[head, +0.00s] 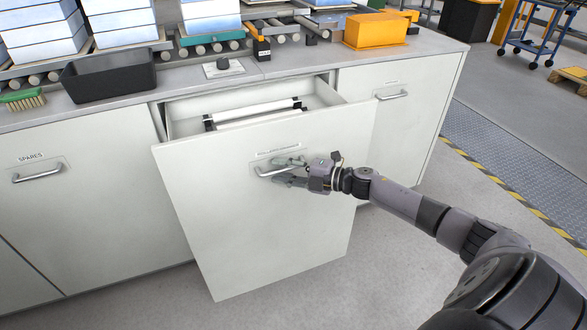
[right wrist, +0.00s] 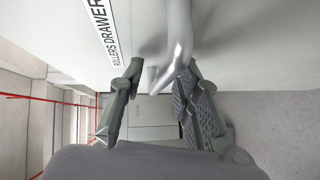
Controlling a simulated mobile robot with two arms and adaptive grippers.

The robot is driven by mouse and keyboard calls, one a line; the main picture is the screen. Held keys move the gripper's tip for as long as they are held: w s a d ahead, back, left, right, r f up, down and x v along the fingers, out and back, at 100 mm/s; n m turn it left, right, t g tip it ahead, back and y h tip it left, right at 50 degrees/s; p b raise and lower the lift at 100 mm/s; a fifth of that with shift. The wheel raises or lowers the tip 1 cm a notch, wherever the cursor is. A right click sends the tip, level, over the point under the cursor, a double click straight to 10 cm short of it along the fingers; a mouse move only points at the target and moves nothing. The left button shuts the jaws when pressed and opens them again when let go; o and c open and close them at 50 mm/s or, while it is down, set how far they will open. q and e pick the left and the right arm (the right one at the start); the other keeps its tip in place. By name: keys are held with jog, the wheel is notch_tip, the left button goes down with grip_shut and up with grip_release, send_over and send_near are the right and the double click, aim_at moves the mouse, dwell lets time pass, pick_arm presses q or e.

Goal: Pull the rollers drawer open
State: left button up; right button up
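The rollers drawer (head: 255,225) stands partly pulled out in the middle of the head view. White rollers with black ends (head: 252,111) show inside. Its metal bar handle (head: 268,173) is high on the drawer front and also shows in the right wrist view (right wrist: 180,30), beside the label "ROLLERS DRAWER" (right wrist: 103,30). My right gripper (head: 286,173) is at the handle. In the right wrist view its fingers (right wrist: 163,72) are spread, one on each side of the bar. A gap shows on the left finger's side; the right finger is very close to the bar or touching it. My left gripper is not in view.
The spares drawer (head: 80,210) at left and another drawer (head: 410,130) at right look shut. On the worktop are a black tray (head: 110,78), a brush (head: 22,100) and an orange box (head: 376,31). The floor (head: 400,270) in front is clear.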

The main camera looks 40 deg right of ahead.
jog(key=v, duration=1.1)
jog(key=shift+s+d, duration=0.25)
jog(key=shift+s, duration=0.05)
